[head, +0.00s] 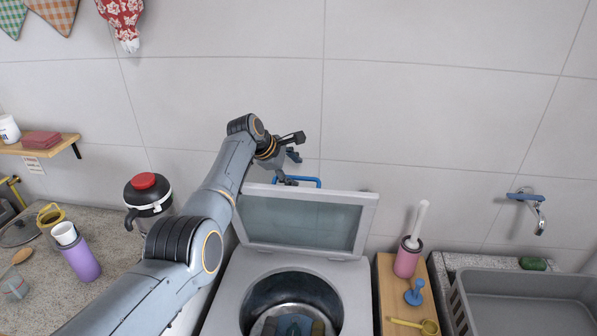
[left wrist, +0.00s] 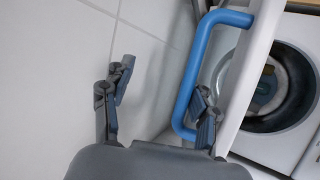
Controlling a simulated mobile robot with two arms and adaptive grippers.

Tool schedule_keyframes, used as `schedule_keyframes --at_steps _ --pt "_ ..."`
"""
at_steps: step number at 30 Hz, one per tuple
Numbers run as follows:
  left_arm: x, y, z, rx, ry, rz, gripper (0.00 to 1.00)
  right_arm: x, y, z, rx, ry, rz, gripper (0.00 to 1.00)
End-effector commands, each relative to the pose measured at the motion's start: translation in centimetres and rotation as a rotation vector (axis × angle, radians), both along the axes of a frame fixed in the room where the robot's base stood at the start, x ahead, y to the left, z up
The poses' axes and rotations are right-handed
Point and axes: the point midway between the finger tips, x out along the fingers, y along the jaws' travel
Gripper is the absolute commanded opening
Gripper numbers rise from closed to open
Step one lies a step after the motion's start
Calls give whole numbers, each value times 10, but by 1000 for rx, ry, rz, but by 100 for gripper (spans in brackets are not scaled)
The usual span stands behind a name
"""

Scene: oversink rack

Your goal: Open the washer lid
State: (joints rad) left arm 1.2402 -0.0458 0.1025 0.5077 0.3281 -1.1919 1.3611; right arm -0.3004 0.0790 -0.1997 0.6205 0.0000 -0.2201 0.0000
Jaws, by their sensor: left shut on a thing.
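The washer (head: 230,300) stands in the lower middle of the head view, with its round drum opening (head: 292,300) uncovered. Its grey lid (head: 300,222) with a glass panel is raised steeply, leaning back near the wall. A blue handle (head: 308,181) is on the lid's top edge; it also shows in the left wrist view (left wrist: 188,90). My left gripper (head: 294,150) is at this handle, behind the raised lid. My right gripper is not visible.
The tiled wall (head: 420,110) is close behind the lid and gripper. At right are a wooden board (head: 390,280) with a pink brush holder (head: 407,258), and a grey sink (head: 520,290). A kettle (head: 148,195) and purple bottle (head: 80,260) stand at left.

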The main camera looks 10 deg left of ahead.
Motion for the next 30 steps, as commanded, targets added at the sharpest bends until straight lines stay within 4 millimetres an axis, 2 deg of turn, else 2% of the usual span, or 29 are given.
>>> schedule_keyframes --at_steps 1,6,22,23,25,30 --pt "22 13 76 -4 -123 25 34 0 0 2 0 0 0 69" --pt "21 17 87 -4 -123 25 41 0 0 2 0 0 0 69" --pt "18 31 121 -5 -123 25 55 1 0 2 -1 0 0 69" --pt "18 32 123 -6 -124 25 51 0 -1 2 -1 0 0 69" --pt "17 33 127 -5 -121 24 22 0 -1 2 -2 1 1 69" --pt "15 35 130 -3 -110 21 22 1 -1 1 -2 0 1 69"
